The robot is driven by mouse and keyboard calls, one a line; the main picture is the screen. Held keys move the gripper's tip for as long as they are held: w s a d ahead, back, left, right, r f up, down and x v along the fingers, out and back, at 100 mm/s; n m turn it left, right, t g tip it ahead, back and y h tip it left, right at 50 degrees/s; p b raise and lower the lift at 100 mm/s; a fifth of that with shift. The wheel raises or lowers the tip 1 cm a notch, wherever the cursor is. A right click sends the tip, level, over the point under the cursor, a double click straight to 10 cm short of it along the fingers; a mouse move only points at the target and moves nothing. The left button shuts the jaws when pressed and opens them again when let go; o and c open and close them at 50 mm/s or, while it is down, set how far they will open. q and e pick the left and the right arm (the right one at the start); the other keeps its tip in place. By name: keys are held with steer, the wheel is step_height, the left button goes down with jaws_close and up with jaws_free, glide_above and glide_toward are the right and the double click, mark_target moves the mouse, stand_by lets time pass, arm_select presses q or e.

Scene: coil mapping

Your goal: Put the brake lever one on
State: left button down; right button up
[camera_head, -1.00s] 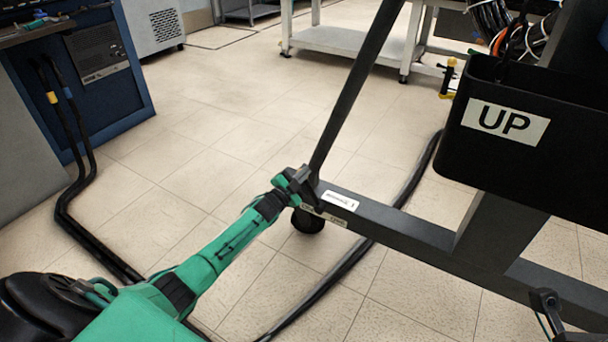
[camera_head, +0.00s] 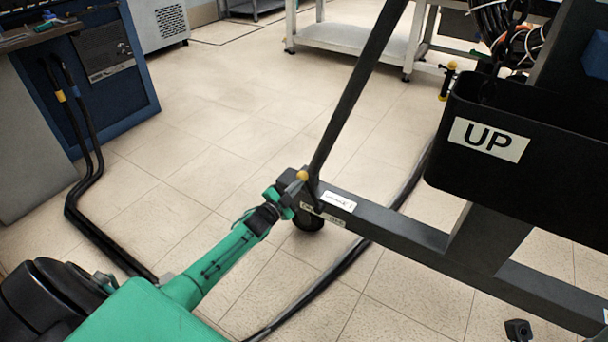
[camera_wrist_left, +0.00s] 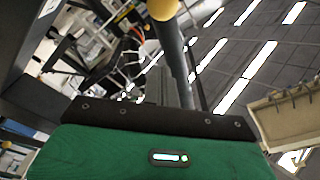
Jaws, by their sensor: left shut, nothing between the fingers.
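A brake lever with a yellow ball tip (camera_head: 302,175) stands at the near left corner of the dark rack frame (camera_head: 400,229). In the left wrist view the yellow ball (camera_wrist_left: 163,8) and its shaft (camera_wrist_left: 172,58) rise just beyond the green gripper body. My left gripper (camera_head: 284,200) is shut and empty, close against the lever at the frame corner. Whether it touches the lever, I cannot tell. Its fingers are hard to make out. A second yellow-tipped lever (camera_head: 452,66) shows further back. My right gripper is not seen.
A black bin labelled UP (camera_head: 470,185) hangs on the rack at the right. A slanted dark bar (camera_head: 355,95) rises from the frame corner. Black cables (camera_head: 90,205) lie on the floor by a blue cabinet (camera_head: 125,75).

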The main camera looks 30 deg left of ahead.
arm_select(q)
steer(key=shift+s+a+f, duration=0.15)
steer(key=shift+s, duration=0.85)
